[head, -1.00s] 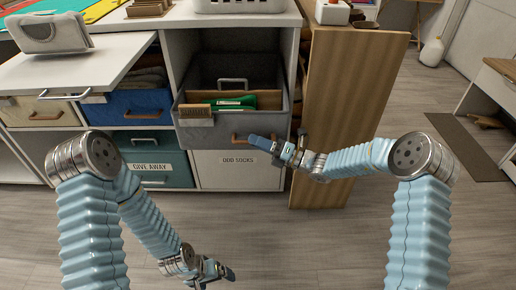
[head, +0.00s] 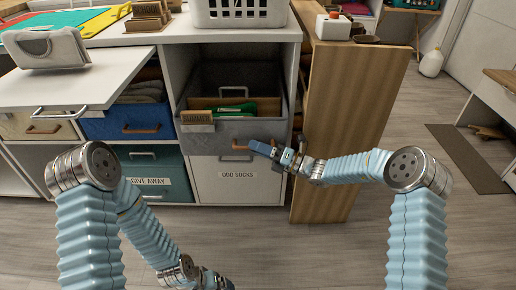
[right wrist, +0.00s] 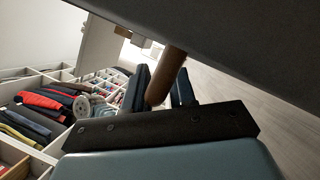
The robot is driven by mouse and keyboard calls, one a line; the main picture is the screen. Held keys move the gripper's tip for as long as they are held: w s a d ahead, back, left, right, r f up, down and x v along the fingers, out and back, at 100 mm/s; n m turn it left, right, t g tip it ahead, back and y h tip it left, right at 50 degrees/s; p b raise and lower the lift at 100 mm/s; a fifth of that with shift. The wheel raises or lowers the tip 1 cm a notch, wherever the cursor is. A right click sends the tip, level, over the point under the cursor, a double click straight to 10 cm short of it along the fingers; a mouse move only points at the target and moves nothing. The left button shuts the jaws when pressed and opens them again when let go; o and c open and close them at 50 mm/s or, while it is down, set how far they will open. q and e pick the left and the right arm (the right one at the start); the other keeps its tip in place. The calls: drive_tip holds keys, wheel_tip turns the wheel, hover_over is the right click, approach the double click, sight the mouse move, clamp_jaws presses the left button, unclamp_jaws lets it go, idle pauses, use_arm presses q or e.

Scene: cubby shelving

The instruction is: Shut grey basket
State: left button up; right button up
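The grey basket (head: 222,133) sticks out of its cubby in the head view, its front past the shelf face. It has a brown front handle (head: 238,146) and a tag (head: 196,122), and holds green items (head: 238,108). My right gripper (head: 257,148) is at the right end of this handle. In the right wrist view the brown handle (right wrist: 166,78) lies between the fingers (right wrist: 160,88), which are close on both sides of it; exact contact is hard to see. My left gripper (head: 213,282) is low at the bottom edge, away from the basket; its fingers are unclear.
A closed white "odd socks" drawer (head: 237,188) is below, a teal "give away" basket (head: 150,165) lower left, and a blue basket (head: 128,122) left. A wooden panel (head: 345,130) stands just right of the grey basket. Floor in front is clear.

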drive_tip(key=v, duration=1.3)
drive_tip(key=shift+d+f, duration=0.2)
drive_tip(key=shift+d, duration=0.15)
drive_tip(key=shift+s, duration=0.15)
